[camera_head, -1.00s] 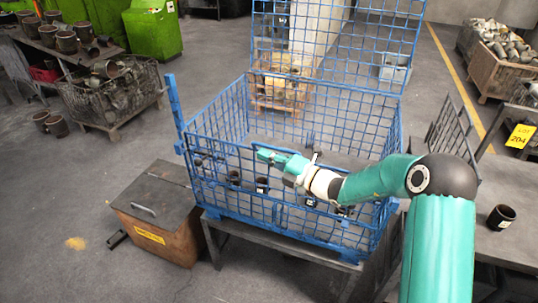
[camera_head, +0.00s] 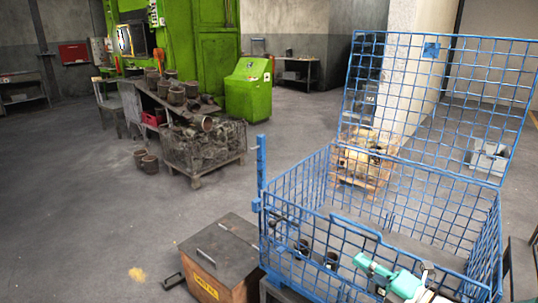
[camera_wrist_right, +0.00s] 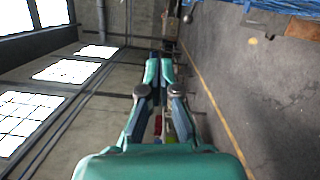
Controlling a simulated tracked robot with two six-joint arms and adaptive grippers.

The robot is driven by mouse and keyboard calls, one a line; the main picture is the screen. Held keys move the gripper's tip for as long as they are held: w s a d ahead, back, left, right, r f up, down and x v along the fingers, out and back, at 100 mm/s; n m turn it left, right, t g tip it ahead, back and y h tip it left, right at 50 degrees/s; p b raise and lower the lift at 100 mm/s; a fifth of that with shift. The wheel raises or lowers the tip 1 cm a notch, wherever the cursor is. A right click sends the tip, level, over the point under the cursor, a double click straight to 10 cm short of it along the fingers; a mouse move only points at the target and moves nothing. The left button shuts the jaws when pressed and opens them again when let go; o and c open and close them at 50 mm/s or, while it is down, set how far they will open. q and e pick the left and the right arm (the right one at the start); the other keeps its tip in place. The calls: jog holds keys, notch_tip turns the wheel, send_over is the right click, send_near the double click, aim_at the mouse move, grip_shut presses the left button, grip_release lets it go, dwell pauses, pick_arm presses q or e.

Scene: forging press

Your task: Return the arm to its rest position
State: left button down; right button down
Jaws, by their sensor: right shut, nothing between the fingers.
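My right gripper (camera_head: 372,268) shows at the bottom right of the head view, teal and shut, with nothing between its fingers. It is in front of or over the blue wire cage (camera_head: 345,222); I cannot tell its exact height. In the right wrist view, the shut fingers (camera_wrist_right: 158,72) meet in the middle, with windows and wall to the left and floor to the right. Most of the right arm is cut off below the head view. My left gripper is not in view.
The left floor is mostly clear.

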jog(key=s+a+f+n+g+y, duration=0.2)
jog(key=s+a+f+g, duration=0.2)
jog(key=a+f, duration=0.3)
jog(key=s+a+f+n+g+y, duration=0.2)
jog(key=s+a+f+n+g, duration=0.15)
jog(key=a, duration=0.55)
jog(key=s+a+f+n+g+h, duration=0.2)
jog(key=s+a+f+n+g, duration=0.3)
jog(key=s+f+n+g, duration=0.6)
jog(key=s+d+f+n+g+h, duration=0.1)
jog(key=s+d+f+n+h, duration=0.15)
jog(key=s+f+n, duration=0.35)
jog(key=s+d+f+n+h, duration=0.2)
jog(key=s+f+n+h, duration=0.2)
jog(key=s+n, duration=0.25)
jog(key=w+d+f+n+t+h, duration=0.1)
jog(key=w+n+t, duration=0.4)
jog(key=n, duration=0.9)
notch_tip(320, 180, down, 2)
jog(key=shift+w+d+f+h, duration=0.2)
jog(key=shift+w+d+h, duration=0.15)
jog(key=shift+w+d, duration=0.2)
